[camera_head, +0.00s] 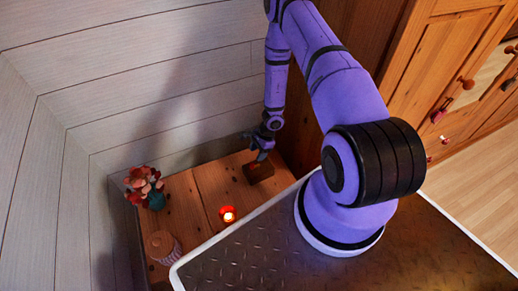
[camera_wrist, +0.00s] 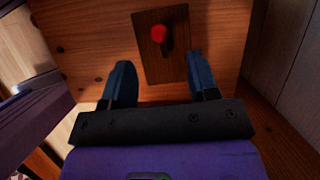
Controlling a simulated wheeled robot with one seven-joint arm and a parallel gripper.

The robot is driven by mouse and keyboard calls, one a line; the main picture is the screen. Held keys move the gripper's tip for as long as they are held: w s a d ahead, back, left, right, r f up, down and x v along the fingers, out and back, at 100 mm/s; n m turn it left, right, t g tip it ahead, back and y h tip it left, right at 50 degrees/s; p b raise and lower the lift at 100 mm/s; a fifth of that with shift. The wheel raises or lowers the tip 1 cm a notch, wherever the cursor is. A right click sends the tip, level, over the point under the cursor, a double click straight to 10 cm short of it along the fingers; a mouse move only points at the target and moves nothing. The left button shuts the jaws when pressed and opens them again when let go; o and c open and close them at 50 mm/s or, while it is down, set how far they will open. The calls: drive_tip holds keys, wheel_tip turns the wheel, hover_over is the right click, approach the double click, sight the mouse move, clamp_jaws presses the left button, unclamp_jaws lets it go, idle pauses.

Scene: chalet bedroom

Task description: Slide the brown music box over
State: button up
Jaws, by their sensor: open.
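The brown music box (camera_head: 258,171) sits on the wooden table top near its far right corner, close to the wardrobe side. In the wrist view the music box (camera_wrist: 151,60) is a dark brown block with a red knob on a short lever. My gripper (camera_head: 262,155) is just above and behind it in the head view. In the wrist view my gripper (camera_wrist: 160,82) is open, one blue finger to each side of the box's near part. I cannot tell whether either finger touches it.
The table (camera_head: 207,185) also bears a red glowing candle (camera_head: 227,214), a teal vase with red flowers (camera_head: 155,198) and a ribbed round pot (camera_head: 163,248) at left. A plank wall (camera_head: 150,80) rises behind. A wooden wardrobe (camera_head: 440,60) stands at right.

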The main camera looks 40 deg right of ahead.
sight(252, 164)
drive_tip(key=x, duration=0.8)
drive_tip(key=shift+a+f, duration=0.1)
drive_tip(key=shift+f, duration=0.2)
drive_tip(key=shift+c, duration=0.2)
clamp_jaws()
